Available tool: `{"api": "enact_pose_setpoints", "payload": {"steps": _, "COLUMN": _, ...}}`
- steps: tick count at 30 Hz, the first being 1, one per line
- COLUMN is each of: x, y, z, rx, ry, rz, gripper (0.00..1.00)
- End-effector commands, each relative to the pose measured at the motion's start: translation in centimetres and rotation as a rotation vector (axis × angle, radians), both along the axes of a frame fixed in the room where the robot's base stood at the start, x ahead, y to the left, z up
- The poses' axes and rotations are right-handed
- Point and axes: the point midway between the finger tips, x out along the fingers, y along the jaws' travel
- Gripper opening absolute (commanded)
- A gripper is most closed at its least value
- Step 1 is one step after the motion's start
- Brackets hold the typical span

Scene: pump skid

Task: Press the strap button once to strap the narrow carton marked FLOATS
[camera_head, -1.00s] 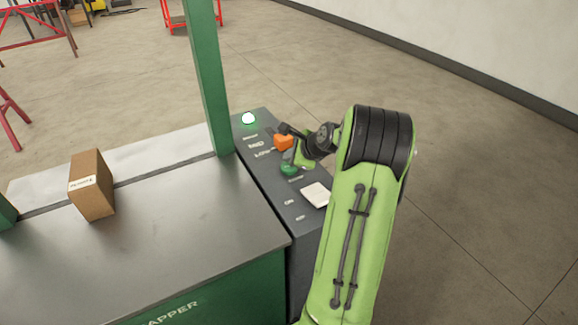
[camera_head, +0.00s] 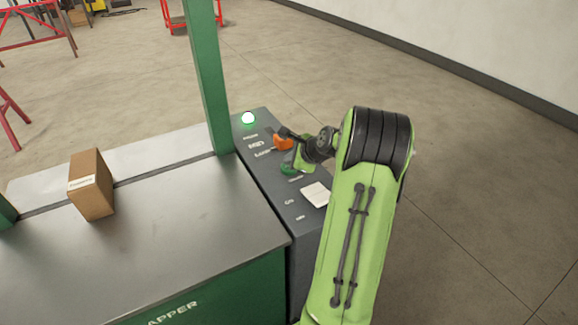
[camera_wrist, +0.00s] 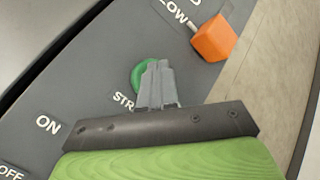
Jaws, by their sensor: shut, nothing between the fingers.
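The strap button is a green round button (camera_head: 287,170) on the dark control panel. In the wrist view the green button (camera_wrist: 139,75) is partly hidden behind my fingers, beside a label starting "STR". My gripper (camera_wrist: 156,70) is shut and empty, its tips over the button; I cannot tell whether they touch it. In the head view my arm partly covers the button. The narrow carton (camera_head: 90,185) stands upright on the grey table (camera_head: 170,225), left of the green post; its label is too small to read.
An orange lever knob (camera_wrist: 214,38) sits close by my fingers, at the "LOW" label. A lit lamp (camera_head: 248,118) is at the panel's far end. A white card (camera_head: 316,194) and ON/OFF markings lie nearer. A green post (camera_head: 209,80) rises beside the panel.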

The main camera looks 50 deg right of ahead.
Motion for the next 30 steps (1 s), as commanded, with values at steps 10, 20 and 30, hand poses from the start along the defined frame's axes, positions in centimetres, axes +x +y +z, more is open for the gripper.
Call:
{"api": "enact_pose_setpoints", "payload": {"steps": 10, "x": 0.0, "y": 0.0, "z": -0.5, "rx": 0.001, "ry": 0.001, "rz": -0.001, "gripper": 0.0}}
{"api": "enact_pose_setpoints", "payload": {"steps": 20, "x": 0.0, "y": 0.0, "z": -0.5, "rx": 0.001, "ry": 0.001, "rz": -0.001, "gripper": 0.0}}
{"api": "enact_pose_setpoints", "payload": {"steps": 30, "x": 0.0, "y": 0.0, "z": 1.2, "rx": 0.001, "ry": 0.001, "rz": -0.001, "gripper": 0.0}}
